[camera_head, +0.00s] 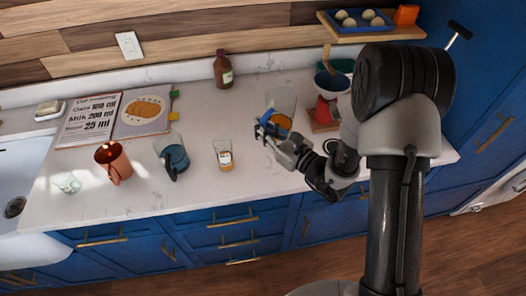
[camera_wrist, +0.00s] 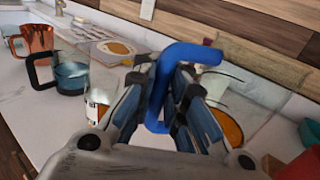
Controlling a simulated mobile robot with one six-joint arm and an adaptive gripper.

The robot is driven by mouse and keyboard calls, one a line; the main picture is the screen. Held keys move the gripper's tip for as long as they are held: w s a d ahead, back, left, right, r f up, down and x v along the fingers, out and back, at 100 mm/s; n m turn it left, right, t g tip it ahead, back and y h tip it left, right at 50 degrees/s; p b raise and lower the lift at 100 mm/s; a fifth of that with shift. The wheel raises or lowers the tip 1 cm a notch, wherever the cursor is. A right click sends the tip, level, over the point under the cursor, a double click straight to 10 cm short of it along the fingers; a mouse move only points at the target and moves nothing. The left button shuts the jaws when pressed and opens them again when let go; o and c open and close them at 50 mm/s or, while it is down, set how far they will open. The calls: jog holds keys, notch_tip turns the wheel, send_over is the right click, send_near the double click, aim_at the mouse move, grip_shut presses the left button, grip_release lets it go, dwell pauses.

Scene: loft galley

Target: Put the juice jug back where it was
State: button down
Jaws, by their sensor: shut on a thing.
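The juice jug (camera_head: 283,103) is clear, with orange juice low inside and a blue handle. It is over the right part of the counter in the head view, and its juice shows behind the right finger in the wrist view (camera_wrist: 228,126). My gripper (camera_head: 265,130) is shut on the blue handle, which passes between the fingers (camera_wrist: 168,95). The jug looks upright. I cannot tell whether its base touches the counter. A short glass (camera_head: 224,155) with a little orange liquid stands to the left of the jug.
A dark-handled jug of blue liquid (camera_head: 175,158), a copper mug (camera_head: 114,163) and an open recipe book (camera_head: 115,117) stand left. A brown bottle (camera_head: 223,70) is behind. A red item (camera_head: 325,110) under a blue bowl (camera_head: 332,82) is close right. The front-middle counter is clear.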

notch_tip(320, 180, down, 9)
jog(key=shift+f+b, duration=0.1)
jog(key=shift+b, duration=0.9)
jog(key=shift+f, duration=0.2)
jog(key=c, duration=1.6)
grip_release()
jog(key=shift+c, duration=0.2)
jog(key=shift+r, duration=0.1)
